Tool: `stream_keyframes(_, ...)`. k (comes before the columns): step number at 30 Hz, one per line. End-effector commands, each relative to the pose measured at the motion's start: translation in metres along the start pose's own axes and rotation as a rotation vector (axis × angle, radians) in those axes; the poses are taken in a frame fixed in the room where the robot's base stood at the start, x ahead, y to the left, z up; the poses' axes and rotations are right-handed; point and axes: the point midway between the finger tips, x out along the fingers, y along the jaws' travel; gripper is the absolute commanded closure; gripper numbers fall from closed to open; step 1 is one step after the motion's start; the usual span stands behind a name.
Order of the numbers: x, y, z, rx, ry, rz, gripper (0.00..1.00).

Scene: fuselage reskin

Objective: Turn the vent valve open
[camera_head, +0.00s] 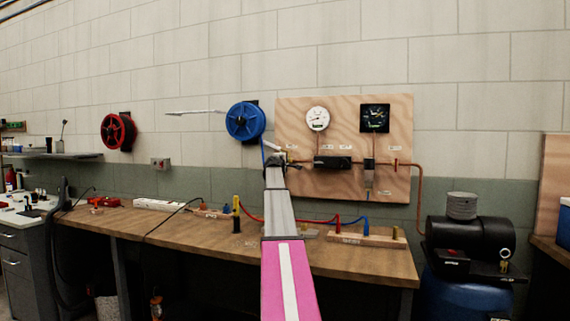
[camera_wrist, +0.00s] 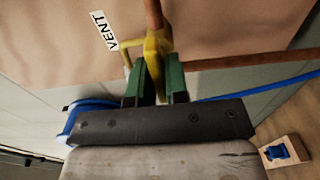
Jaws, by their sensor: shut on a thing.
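The yellow vent valve (camera_wrist: 153,46) is on the wooden panel, below the VENT label (camera_wrist: 104,31) in the wrist view. My gripper (camera_wrist: 160,82) has its green fingers on either side of the valve's yellow handle and is shut on it. The handle's lower part is hidden between the fingers. In the head view my gripper (camera_head: 275,158) reaches the left edge of the panel (camera_head: 345,99), and my arm hides most of the valve there.
A white gauge (camera_head: 317,119) and a black gauge (camera_head: 374,118) sit on the panel beside copper pipe (camera_head: 418,194). A blue hose reel (camera_head: 245,121) hangs just left. The wooden bench (camera_head: 180,237) below holds hoses and blocks. A black compressor (camera_head: 470,243) stands at right.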

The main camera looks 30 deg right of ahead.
Motion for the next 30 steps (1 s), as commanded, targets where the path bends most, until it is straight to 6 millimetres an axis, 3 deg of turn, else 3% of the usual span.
stream_keyframes(9,0.000,-0.001,0.000,0.000,0.000,-0.001,1.00)
stream_keyframes(10,-0.001,-0.001,0.000,0.000,0.000,-0.001,0.79)
stream_keyframes(12,0.000,-0.001,0.000,0.000,0.000,-0.001,0.64)
stream_keyframes(23,-0.004,0.000,0.000,0.001,0.000,0.000,0.64)
stream_keyframes(30,-0.030,-0.001,0.001,0.001,0.000,0.000,0.64)
